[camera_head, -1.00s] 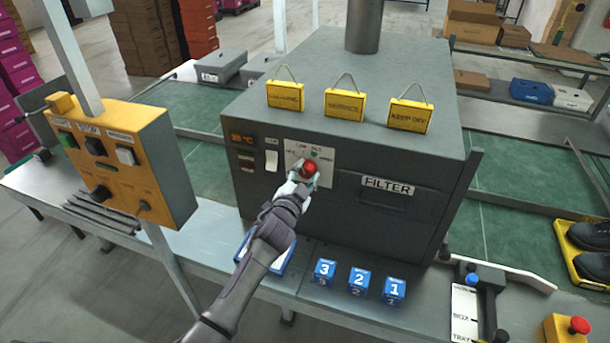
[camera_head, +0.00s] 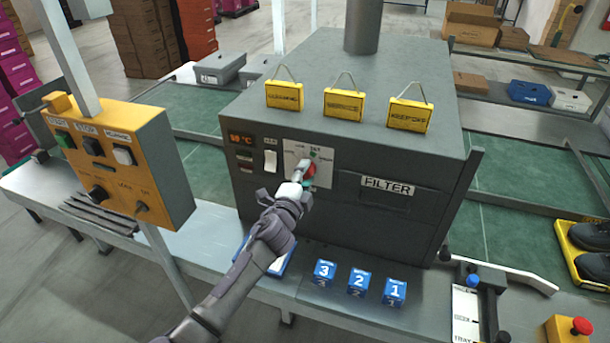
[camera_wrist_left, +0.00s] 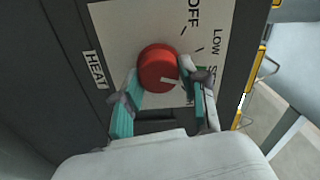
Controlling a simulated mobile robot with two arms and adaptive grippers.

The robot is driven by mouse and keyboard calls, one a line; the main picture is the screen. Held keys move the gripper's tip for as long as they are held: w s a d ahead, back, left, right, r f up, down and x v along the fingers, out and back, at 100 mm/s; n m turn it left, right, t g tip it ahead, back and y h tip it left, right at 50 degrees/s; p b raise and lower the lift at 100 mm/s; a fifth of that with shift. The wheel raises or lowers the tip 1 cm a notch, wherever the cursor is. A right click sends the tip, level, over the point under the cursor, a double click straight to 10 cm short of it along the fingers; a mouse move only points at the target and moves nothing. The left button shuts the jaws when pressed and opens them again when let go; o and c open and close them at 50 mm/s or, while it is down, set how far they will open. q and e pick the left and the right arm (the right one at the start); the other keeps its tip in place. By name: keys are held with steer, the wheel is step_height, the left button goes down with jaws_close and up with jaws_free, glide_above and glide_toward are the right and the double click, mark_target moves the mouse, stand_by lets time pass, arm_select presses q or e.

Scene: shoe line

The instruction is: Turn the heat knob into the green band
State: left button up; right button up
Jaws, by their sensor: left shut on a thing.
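The red heat knob (camera_head: 310,169) sits on a white dial plate (camera_head: 324,166) on the front of the dark grey heater box. My left gripper (camera_head: 302,173) is at the knob. In the left wrist view, the two teal-lined fingers of the gripper (camera_wrist_left: 157,92) are shut on either side of the red knob (camera_wrist_left: 156,65). A white pointer line on the knob points toward the lower right. OFF, LOW and part of another label show on the plate. My right gripper is out of view.
A red-lit temperature display (camera_head: 241,139) and a white switch (camera_head: 270,161) are left of the knob. The FILTER drawer (camera_head: 386,187) is to its right. Blue numbered blocks (camera_head: 358,281) stand on the ledge below. An orange control box (camera_head: 120,160) stands at the left.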

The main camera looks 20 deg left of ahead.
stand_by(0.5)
arm_select(q)
steer(key=o, duration=1.1)
steer(key=s, duration=1.2)
steer(key=shift+a, duration=0.2)
steer(key=shift+f, duration=0.1)
